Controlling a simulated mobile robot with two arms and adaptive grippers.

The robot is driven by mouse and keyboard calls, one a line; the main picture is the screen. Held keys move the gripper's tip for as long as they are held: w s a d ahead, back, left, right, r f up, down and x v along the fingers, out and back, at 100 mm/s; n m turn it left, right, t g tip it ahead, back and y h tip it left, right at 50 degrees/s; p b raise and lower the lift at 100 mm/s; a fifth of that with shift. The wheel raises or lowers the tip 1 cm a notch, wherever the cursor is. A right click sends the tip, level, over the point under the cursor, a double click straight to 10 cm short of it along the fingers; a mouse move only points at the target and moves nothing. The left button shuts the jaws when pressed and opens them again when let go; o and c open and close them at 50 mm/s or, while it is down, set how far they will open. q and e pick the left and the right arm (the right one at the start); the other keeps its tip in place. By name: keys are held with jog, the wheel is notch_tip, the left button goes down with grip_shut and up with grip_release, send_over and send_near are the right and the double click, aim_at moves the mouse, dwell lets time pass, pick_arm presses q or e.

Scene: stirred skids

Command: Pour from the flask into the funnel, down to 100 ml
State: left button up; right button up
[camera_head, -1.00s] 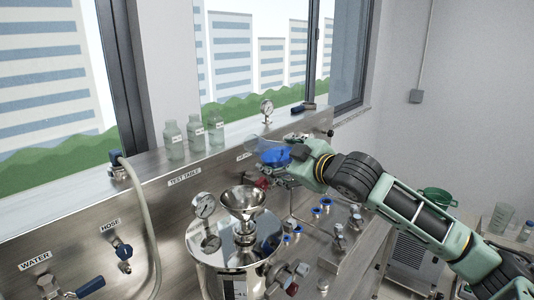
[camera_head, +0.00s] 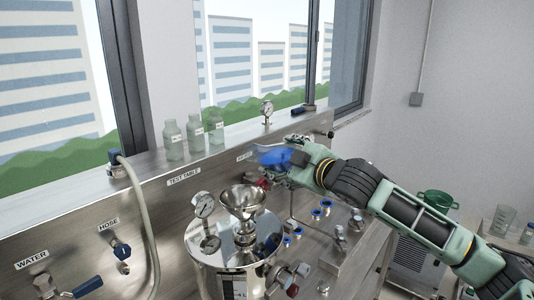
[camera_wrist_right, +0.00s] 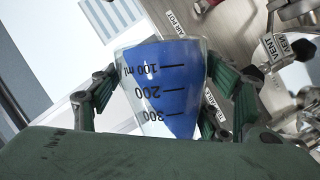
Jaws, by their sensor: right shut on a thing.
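The clear flask (camera_head: 271,155), with blue liquid in it, is held tilted in the head view, its open end toward the left. In the right wrist view the flask (camera_wrist_right: 163,88) shows marks for 100, 200 and 300 and a large body of blue liquid. My right gripper (camera_head: 285,163) is shut on it, with a finger on each side. The steel funnel (camera_head: 242,199) stands upright on the lidded steel vessel (camera_head: 228,262). The flask is above and to the right of the funnel. I see no stream between them. My left gripper is not in view.
A pressure gauge (camera_head: 204,205) stands on the vessel left of the funnel. Several glass bottles (camera_head: 173,141) stand on the ledge behind. A grey hose (camera_head: 143,205) hangs at the left. Valves and blue-capped fittings (camera_head: 317,212) crowd the panel at the right.

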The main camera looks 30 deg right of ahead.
dwell(0.4)
jog(key=shift+d+n+b, duration=0.1)
jog(key=shift+n+b, duration=0.2)
jog(key=shift+n, duration=0.2)
jog(key=shift+w+r, duration=0.1)
jog(key=shift+r+t, duration=0.1)
jog(key=shift+t, duration=0.2)
jog(key=shift+d+r+n, duration=0.1)
jog(key=shift+r+n, duration=0.15)
jog(key=shift+n, duration=0.25)
jog(key=shift+r+n+t, duration=0.3)
jog(key=shift+n, duration=0.1)
